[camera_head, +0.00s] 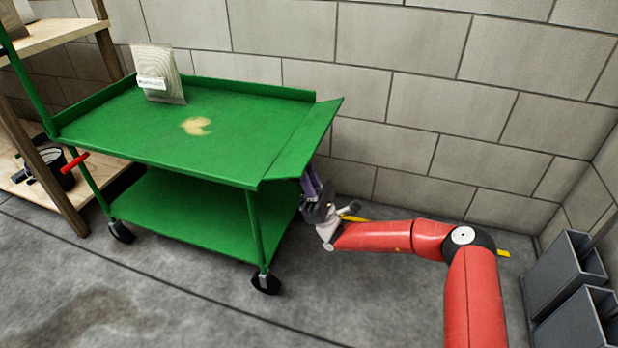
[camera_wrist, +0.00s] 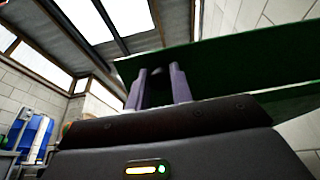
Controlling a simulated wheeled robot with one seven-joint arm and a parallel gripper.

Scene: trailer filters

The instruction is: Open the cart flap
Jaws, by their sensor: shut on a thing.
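The green cart (camera_head: 225,125) stands against the block wall. Its flap (camera_head: 308,140) is at the right end of the top shelf and sticks outward, about level or slightly raised. My gripper (camera_head: 311,182) is under the flap's outer side, reaching up from below with its purple fingers. In the wrist view, my gripper (camera_wrist: 158,85) has its fingers standing up against the dark green underside of the flap (camera_wrist: 240,62). The fingers are some way apart with a dark part between them, which looks like part of the flap; the exact contact is in shadow.
A filter in a clear bag (camera_head: 160,75) leans upright at the back of the top shelf, near a tan stain. A wooden rack (camera_head: 50,40) stands at the left. Grey bins (camera_head: 570,290) are at the lower right. Floor in front is clear.

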